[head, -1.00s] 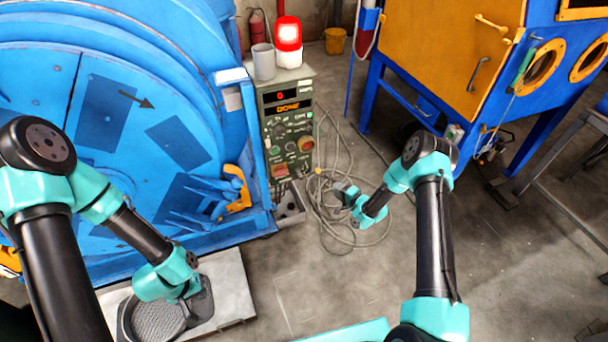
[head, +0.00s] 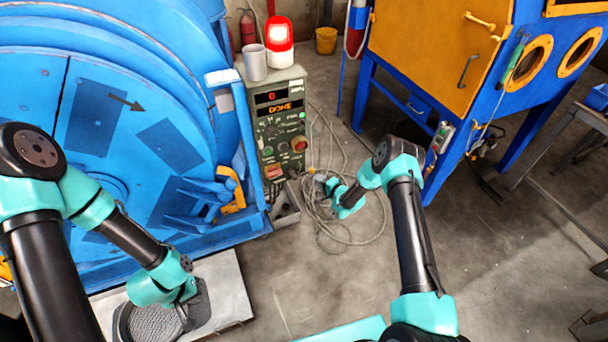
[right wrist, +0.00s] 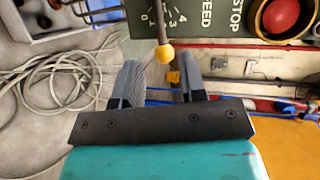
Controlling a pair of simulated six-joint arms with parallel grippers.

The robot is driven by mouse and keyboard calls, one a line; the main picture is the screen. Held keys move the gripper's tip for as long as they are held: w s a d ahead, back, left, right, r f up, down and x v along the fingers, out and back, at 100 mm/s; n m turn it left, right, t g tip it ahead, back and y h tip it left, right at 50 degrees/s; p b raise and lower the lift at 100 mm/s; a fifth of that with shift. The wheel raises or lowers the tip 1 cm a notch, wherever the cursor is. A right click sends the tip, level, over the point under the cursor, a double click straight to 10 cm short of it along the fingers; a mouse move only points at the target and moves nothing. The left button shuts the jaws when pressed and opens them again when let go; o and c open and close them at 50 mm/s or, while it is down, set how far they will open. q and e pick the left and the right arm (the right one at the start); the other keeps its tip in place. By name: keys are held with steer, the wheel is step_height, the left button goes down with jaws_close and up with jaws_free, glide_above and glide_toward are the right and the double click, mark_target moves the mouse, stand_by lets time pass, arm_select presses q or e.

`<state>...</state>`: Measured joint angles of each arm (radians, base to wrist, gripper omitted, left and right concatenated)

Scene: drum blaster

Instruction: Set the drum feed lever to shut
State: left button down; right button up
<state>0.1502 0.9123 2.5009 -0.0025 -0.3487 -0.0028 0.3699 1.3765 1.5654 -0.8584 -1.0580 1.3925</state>
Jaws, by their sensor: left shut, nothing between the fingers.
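A grey rod lever with a yellow ball knob (right wrist: 165,53) reaches down from the green control panel (right wrist: 225,58) in the right wrist view. In the head view this gripper (head: 325,185) is just right of the panel's lower part (head: 277,140). My left gripper (head: 200,303) is shut and empty, low at the left.
The blue drum machine (head: 165,145) stands left of the panel, with an orange latch (head: 232,190). A grey cup (head: 255,63) and lit red beacon (head: 280,33) top the panel. Loose cable (head: 350,238) lies on the floor. A blue and orange cabinet (head: 430,45) stands right.

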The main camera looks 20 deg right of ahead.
mark_target(304, 173)
steer(key=x, duration=1)
steer(key=shift+s+f, duration=0.1)
jaws_close()
stand_by(0.3)
